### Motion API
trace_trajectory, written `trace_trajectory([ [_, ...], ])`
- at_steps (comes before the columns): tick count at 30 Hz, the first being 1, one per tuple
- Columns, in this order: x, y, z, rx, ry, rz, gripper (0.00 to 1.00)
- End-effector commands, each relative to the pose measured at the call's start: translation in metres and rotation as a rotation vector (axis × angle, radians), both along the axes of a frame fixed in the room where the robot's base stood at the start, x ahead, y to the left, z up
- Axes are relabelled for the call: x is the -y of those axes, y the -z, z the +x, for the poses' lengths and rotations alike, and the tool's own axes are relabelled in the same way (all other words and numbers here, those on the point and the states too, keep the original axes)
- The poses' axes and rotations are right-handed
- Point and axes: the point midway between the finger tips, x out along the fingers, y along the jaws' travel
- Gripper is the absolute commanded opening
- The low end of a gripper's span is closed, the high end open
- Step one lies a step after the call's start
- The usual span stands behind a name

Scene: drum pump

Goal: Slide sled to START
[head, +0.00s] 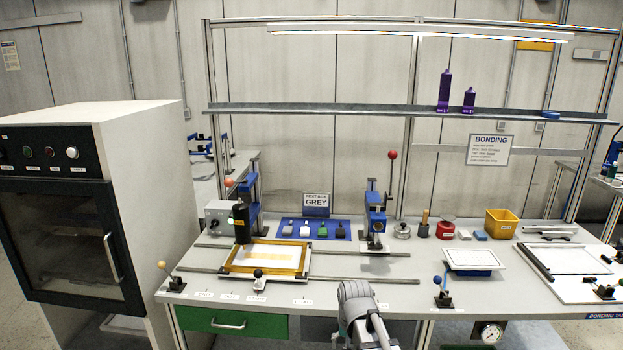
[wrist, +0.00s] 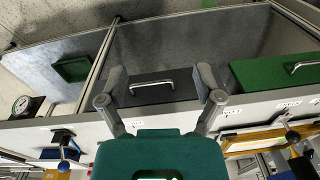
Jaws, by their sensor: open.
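The sled (head: 232,270) is a yellow-framed tray with a pale panel, lying across two rails at the left of the bench. A dark ball knob (head: 258,273) stands at its front edge. Part of the yellow frame shows at the right of the wrist view (wrist: 252,144). My gripper (wrist: 160,78) is open and empty, its fingers apart in front of the bench's dark drawer. In the head view my grey wrist is at the front edge, right of the sled; the fingers are hidden.
A black dispenser (head: 241,222) stands over the sled's back left. A blue press (head: 375,217) stands at the rails' right part. Small levers (head: 174,284) and (head: 442,290) rise near the front edge. The rails (head: 350,280) right of the sled look clear.

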Motion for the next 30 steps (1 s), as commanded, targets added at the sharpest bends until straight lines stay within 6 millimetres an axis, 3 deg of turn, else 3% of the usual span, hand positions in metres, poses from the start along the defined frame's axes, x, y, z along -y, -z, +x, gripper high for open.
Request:
trace_trajectory([
  [1,0.019,0.011,-0.028,-0.006,-0.028,-0.007,0.84],
  [3,0.036,0.017,-0.050,-0.017,-0.073,-0.016,0.84],
  [9,0.066,0.027,-0.088,-0.036,-0.160,-0.031,0.84],
  [30,0.072,0.027,-0.094,-0.041,-0.183,-0.033,0.84],
])
